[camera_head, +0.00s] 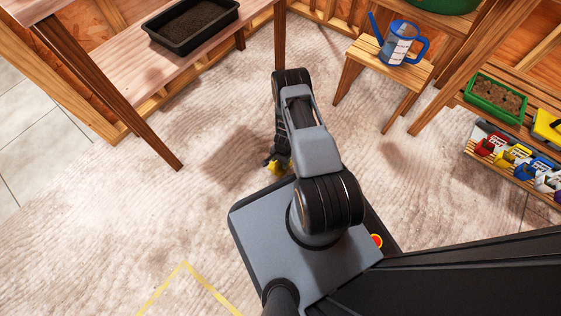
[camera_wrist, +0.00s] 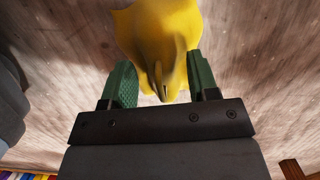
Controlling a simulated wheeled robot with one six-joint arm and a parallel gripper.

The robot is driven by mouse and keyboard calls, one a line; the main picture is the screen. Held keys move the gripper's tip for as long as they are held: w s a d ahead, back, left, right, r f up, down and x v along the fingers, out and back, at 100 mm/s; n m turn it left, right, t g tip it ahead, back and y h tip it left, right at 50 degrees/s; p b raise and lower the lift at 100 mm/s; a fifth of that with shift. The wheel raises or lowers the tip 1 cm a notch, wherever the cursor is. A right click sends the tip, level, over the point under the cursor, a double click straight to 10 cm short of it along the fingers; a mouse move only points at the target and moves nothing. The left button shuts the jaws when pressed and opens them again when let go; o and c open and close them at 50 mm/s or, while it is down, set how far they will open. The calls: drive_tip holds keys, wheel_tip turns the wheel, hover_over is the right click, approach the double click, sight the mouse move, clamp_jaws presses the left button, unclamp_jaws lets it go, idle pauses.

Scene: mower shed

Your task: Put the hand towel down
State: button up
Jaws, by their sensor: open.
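The yellow hand towel (camera_wrist: 155,28) shows in the wrist view as a bunched, folded cloth between and beyond my two green fingers. My gripper (camera_wrist: 160,68) is open, with a finger on each side of the towel. A narrow fold of the towel points back toward the palm. In the head view a small yellow patch of the towel (camera_head: 273,166) shows by my gripper, low beside my base. My arm hides most of the rest there. I cannot tell whether the towel touches the floor.
Yellow tape lines (camera_head: 184,266) mark the floor at lower left. A workbench (camera_head: 190,55) with a black tray (camera_head: 192,24) stands at upper left. A stool (camera_head: 380,73) holds a blue watering can (camera_head: 403,45). Slatted shelves (camera_head: 533,92) with a green planter (camera_head: 495,98) stand right. Floor between is clear.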

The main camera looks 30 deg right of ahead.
drive_tip(key=r+p, duration=0.1)
drive_tip(key=r, duration=0.2)
drive_tip(key=d+r+p, duration=0.1)
drive_tip(key=r+p, duration=0.1)
drive_tip(key=r, duration=0.2)
drive_tip(key=r+p, duration=0.1)
drive_tip(key=r, duration=0.3)
drive_tip(key=shift+w+d+p, duration=0.25)
drive_tip(key=shift+w+p, duration=0.1)
drive_tip(key=w+a+r+n+t, duration=0.1)
drive_tip(key=w+a+r+n, duration=0.1)
drive_tip(key=r, duration=0.8)
drive_tip(key=w+a+r+n, duration=0.1)
drive_tip(key=r+n, duration=0.1)
drive_tip(key=r, duration=0.7)
drive_tip(key=w+a+r+n+t, duration=0.1)
drive_tip(key=w+a+r+n, duration=0.1)
drive_tip(key=r, duration=0.8)
drive_tip(key=s+a+r+n, duration=0.2)
drive_tip(key=s+r+n, duration=0.1)
drive_tip(key=s+r, duration=0.4)
drive_tip(key=s+a+r+n+t+h, duration=0.1)
drive_tip(key=s+r+n, duration=0.3)
drive_tip(key=s+r, duration=0.4)
wheel_tip(320, 180, up, 4)
drive_tip(key=shift+s+a+f, duration=0.1)
drive_tip(key=shift+s+a, duration=0.15)
drive_tip(key=shift+a, duration=0.45)
